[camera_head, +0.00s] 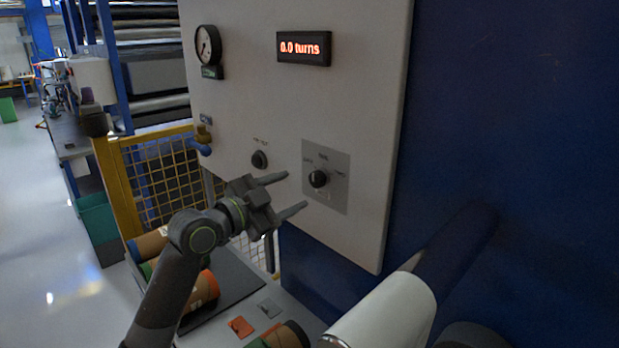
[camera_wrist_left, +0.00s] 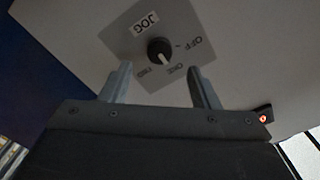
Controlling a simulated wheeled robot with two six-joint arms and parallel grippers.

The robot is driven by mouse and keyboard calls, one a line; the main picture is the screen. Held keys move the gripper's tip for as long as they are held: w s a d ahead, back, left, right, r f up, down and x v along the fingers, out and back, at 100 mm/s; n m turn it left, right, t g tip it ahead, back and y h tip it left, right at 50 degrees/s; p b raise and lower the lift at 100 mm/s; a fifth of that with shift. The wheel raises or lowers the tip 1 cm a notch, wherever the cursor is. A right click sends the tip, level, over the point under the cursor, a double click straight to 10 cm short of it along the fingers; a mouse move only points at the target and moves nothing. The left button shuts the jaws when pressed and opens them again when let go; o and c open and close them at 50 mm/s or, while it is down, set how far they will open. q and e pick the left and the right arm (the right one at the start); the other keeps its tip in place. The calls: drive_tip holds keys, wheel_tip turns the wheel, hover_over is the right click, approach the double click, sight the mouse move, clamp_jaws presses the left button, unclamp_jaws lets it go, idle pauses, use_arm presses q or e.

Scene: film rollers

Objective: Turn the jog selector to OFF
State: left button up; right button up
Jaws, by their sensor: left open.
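The jog selector (camera_head: 318,178) is a black round knob on a grey square plate on the white panel. In the left wrist view the knob (camera_wrist_left: 159,51) shows upside down, with a JOG label and the words OFF and ONE around it, plus a third mark I cannot read surely. Its white pointer line seems to point toward ONE, not toward OFF. My left gripper (camera_head: 295,191) is open and empty, its two fingers pointing at the panel just left of and below the knob. In the left wrist view the knob lies beyond and between the fingertips (camera_wrist_left: 158,75), apart from them. My right gripper is not in view.
A smaller black switch (camera_head: 260,159) sits left of the selector. A gauge (camera_head: 208,45) and a red display (camera_head: 304,48) reading 0.0 turns are higher up. A white roller (camera_head: 385,315) lies below right. A yellow mesh guard (camera_head: 160,165) stands left.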

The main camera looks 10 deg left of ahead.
sight(313, 182)
use_arm(q)
drive_tip(key=p+x, duration=0.1)
drive_tip(key=x, duration=0.4)
drive_tip(key=shift+w+d+r, duration=0.1)
drive_tip(key=shift+w+d, duration=0.05)
drive_tip(key=shift+d, duration=0.05)
drive_tip(key=shift+w+d+p, duration=0.3)
drive_tip(key=shift+w, duration=0.15)
drive_tip(key=shift+c, duration=0.2)
drive_tip(key=c, duration=0.9)
